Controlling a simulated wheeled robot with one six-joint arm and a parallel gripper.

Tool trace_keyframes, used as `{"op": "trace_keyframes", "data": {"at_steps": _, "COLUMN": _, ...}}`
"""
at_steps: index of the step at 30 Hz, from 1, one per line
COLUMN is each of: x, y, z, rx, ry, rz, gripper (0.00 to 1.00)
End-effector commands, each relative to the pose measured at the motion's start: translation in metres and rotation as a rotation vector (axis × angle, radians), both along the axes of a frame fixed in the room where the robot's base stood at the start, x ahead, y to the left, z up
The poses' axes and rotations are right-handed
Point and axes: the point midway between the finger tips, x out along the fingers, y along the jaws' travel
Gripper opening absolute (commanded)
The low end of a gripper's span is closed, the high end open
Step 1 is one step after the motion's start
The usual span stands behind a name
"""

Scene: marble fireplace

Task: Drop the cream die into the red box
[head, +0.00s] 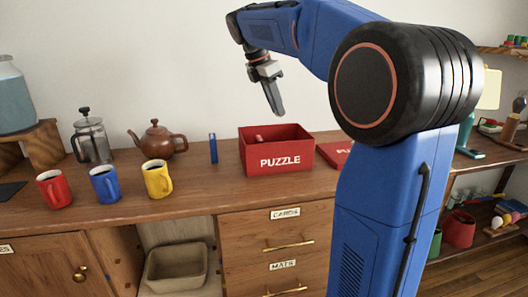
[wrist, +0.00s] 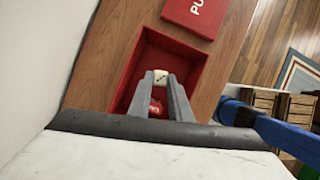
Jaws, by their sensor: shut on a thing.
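The red box (head: 280,162), marked PUZZLE, stands open on the wooden counter. Its open inside also shows in the wrist view (wrist: 190,63). My gripper (head: 278,112) hangs above the box and points down. In the wrist view my gripper (wrist: 166,84) is shut on the cream die (wrist: 160,76), which shows between the fingertips over the box opening. The die is not discernible in the head view. A small red thing (wrist: 156,107) shows beyond the fingers, apparently inside the box.
A red PUZZLE lid (head: 334,153) lies right of the box. A blue upright object (head: 213,148) stands left of it. Red (head: 54,189), blue (head: 105,184) and yellow (head: 157,179) mugs, a brown teapot (head: 158,140) and a glass press (head: 92,141) stand farther left.

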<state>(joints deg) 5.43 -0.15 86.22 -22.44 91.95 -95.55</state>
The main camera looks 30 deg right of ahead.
Motion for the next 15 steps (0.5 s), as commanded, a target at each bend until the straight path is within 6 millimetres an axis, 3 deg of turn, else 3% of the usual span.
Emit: {"op": "trace_keyframes", "data": {"at_steps": 15, "x": 0.000, "y": 0.000, "z": -0.048, "rx": 0.000, "ry": 0.001, "rz": 0.000, "gripper": 0.00}}
